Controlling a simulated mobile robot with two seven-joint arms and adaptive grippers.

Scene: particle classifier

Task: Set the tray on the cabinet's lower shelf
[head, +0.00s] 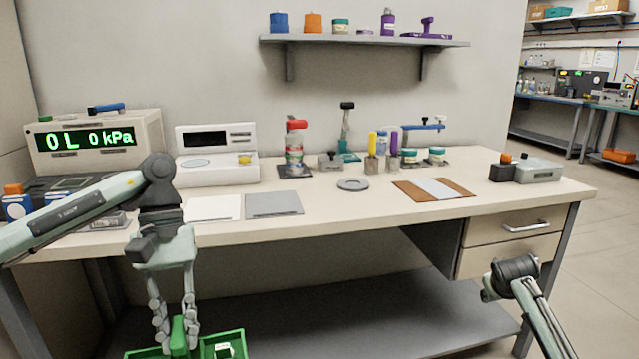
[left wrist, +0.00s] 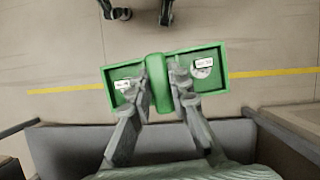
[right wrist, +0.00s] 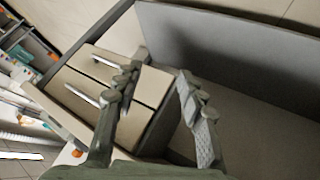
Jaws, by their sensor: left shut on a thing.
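The green tray (head: 241,342) shows at the bottom left of the head view, cut off by the picture's edge. It has a raised middle handle (left wrist: 159,92) between two compartments, with a small white-labelled item in each. My left gripper (head: 177,330) is shut on that handle, pointing down, and holds the tray in front of the bench. It also shows in the left wrist view (left wrist: 160,65). My right gripper (right wrist: 162,66) is open and empty, near the bench's drawer side. A wide grey lower shelf (head: 340,308) lies under the bench top; its visible part is bare.
The bench top (head: 345,225) is above the shelf and carries instruments, bottles and plates. A drawer unit (head: 510,240) hangs under its right end. Grey legs (head: 548,280) stand at the bench's ends. Open floor (head: 600,290) lies to the right.

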